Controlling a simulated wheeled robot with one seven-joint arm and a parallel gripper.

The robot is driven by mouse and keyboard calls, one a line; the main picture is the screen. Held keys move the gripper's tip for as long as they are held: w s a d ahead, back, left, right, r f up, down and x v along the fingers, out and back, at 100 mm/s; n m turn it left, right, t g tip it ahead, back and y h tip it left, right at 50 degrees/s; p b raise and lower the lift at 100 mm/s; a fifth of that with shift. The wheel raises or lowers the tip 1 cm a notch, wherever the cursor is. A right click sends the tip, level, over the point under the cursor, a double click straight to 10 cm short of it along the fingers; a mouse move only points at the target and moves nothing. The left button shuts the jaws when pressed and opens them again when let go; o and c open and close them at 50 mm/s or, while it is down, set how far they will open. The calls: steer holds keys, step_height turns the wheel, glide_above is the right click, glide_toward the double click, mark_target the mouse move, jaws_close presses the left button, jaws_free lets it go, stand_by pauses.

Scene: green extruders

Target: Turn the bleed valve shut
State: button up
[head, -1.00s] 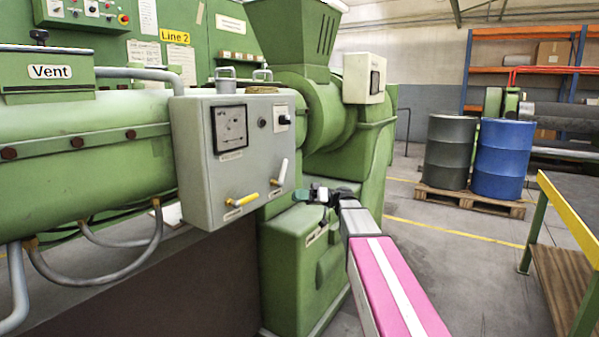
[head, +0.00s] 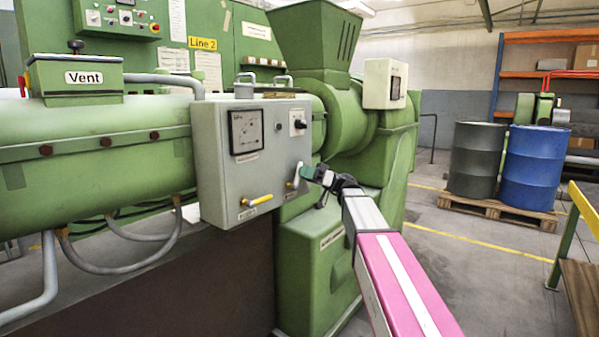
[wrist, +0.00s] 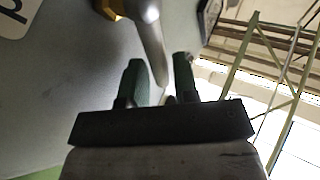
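A grey control box (head: 215,185) on the green extruder carries two small levers low on its front. The left lever (head: 257,200) has a yellow handle lying nearly level. The right lever (head: 296,175) has a pale handle tilted steeply upward. The labels are too small to read, so I cannot tell which is the bleed valve. My gripper (head: 308,172) is at the right lever. In the wrist view, my gripper (wrist: 160,85) has its two green fingers apart. The pale handle (wrist: 153,50) reaches down between them from a brass body (wrist: 108,8); firm contact is not visible.
A gauge (head: 246,131) and a black knob (head: 299,124) sit above the levers. A green machine base (head: 315,265) stands below my arm. Blue (head: 532,168) and dark (head: 475,160) drums stand on a pallet at right. The floor between is clear.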

steer(key=shift+s+a+r, duration=0.2)
steer(key=shift+a+r, duration=0.1)
steer(key=shift+a, duration=0.35)
jaws_close()
